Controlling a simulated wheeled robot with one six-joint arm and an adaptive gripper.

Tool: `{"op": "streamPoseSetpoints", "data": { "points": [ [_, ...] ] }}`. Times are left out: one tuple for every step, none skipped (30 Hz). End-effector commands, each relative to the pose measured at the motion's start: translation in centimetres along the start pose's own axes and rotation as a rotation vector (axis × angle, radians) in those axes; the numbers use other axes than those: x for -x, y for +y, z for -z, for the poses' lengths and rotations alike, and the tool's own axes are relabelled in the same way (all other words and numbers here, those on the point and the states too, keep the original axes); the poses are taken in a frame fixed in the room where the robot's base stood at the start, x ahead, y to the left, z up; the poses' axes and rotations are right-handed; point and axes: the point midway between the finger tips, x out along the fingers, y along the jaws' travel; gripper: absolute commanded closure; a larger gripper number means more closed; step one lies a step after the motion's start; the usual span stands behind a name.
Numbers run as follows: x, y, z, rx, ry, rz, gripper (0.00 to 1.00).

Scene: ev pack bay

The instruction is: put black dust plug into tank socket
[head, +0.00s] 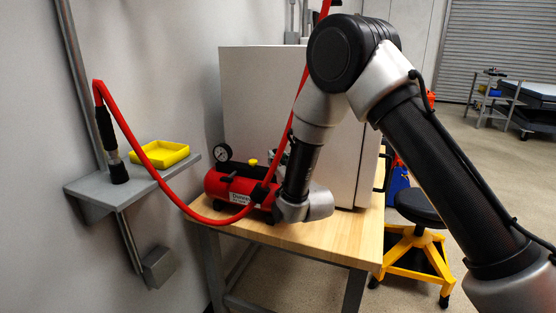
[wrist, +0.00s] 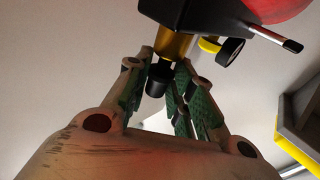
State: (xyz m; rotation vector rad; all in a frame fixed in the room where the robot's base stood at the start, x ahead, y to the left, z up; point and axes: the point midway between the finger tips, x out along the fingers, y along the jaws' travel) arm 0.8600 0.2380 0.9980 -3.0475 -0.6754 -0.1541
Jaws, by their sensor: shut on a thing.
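The red tank (head: 228,188) with its black dial gauge (head: 221,152) lies on the wooden table. In the wrist view, a brass socket (wrist: 177,46) sticks out of a black block (wrist: 196,14) beside part of the red tank (wrist: 276,8). The black dust plug (wrist: 158,79) is between the green-padded fingers of my gripper (wrist: 167,62), shut on it. The plug overlaps the socket's open end in the picture; I cannot tell whether it is inside. In the head view, my arm mostly hides the gripper at the tank's right end.
A red hose (head: 153,160) loops from a black nozzle (head: 106,135) on the wall shelf (head: 92,185) across the tank's front. A yellow tray (head: 160,153) sits on that shelf. A large pale cabinet (head: 250,95) stands behind the tank. The table's front right (head: 345,240) is clear.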

Motion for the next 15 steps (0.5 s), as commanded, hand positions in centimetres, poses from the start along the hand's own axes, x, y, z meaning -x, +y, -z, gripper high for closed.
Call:
{"op": "streamPoseSetpoints", "data": {
  "points": [
    [0.18, 0.0, -0.7, 0.002, -0.015, 0.001, 0.89],
    [0.19, 0.0, -0.8, 0.002, -0.016, 0.001, 0.89],
    [0.22, 0.0, -0.93, 0.003, -0.017, 0.001, 0.89],
    [0.24, 0.0, -1.03, 0.003, -0.019, 0.001, 0.89],
    [0.26, 0.0, -1.14, 0.003, -0.02, 0.001, 0.89],
    [0.28, 0.0, -1.18, 0.003, -0.021, 0.001, 0.71],
    [0.29, 0.0, -1.22, 0.003, -0.022, 0.001, 0.68],
    [0.31, 0.0, -1.26, 0.004, -0.023, 0.001, 0.68],
    [0.34, -0.01, -1.31, 0.004, -0.024, 0.002, 0.68],
    [0.35, -0.01, -1.35, 0.004, -0.025, 0.002, 0.68],
    [0.37, -0.02, -1.38, 0.004, -0.026, 0.002, 0.68],
    [0.39, -0.03, -1.39, 0.005, -0.026, 0.002, 0.68],
    [0.4, -0.04, -1.4, 0.005, -0.027, 0.003, 0.68],
    [0.42, -0.05, -1.42, 0.005, -0.027, 0.003, 0.68],
    [0.48, -0.06, -1.44, 0.005, -0.028, 0.003, 0.68]
  ]
}}
